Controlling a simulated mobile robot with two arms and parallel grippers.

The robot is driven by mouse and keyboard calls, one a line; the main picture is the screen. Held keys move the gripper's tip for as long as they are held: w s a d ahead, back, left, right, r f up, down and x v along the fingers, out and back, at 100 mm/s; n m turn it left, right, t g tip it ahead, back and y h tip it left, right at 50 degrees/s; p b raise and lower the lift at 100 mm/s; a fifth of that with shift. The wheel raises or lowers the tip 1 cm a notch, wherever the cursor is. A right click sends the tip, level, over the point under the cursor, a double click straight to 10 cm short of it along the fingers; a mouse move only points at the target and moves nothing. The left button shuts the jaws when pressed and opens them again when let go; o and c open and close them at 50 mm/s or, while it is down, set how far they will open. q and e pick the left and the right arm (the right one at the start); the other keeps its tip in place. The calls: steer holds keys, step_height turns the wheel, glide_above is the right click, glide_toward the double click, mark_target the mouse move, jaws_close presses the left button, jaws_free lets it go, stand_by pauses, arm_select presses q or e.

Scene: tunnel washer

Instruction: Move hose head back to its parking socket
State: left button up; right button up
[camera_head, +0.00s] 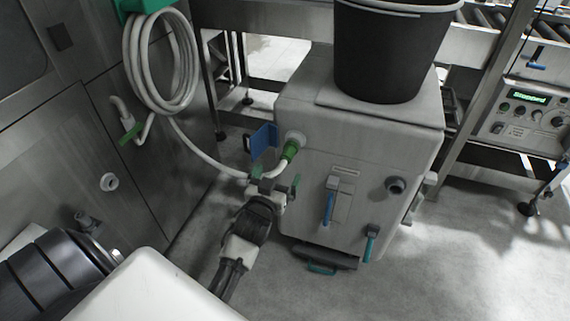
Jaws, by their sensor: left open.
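The hose head (290,150), a green connector on the white hose (208,160), sits at a port (296,138) on the upper left of the grey box-shaped unit (330,140). The hose runs from it to a coil on the left wall. My left gripper (275,180) is open just below the hose head, with its green-tipped fingers spread. The hose passes close to the fingers; I cannot tell whether they touch. My right gripper is not in view.
A black bin (390,50) stands on the unit. A blue plate (264,141) sticks out beside the port. Blue and teal handles (329,205) and a dark port (396,185) are on the unit's front. The floor (460,270) at right is clear.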

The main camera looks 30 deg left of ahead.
mark_target(285, 162)
arm_select(q)
steer(key=b+x, duration=0.1)
steer(key=x, duration=0.4)
steer(key=shift+w+a, duration=0.1)
steer(key=shift+w, duration=0.2)
steer(key=shift+w+a, duration=0.1)
steer(key=shift+w, duration=0.35)
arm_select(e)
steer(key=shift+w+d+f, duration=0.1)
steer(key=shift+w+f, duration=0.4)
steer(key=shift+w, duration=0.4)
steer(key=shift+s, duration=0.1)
arm_select(q)
steer(key=c, duration=0.7)
jaws_close()
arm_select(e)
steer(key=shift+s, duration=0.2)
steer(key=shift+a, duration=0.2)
arm_select(q)
steer(key=shift+s+f, duration=0.15)
steer(key=shift+s, duration=0.05)
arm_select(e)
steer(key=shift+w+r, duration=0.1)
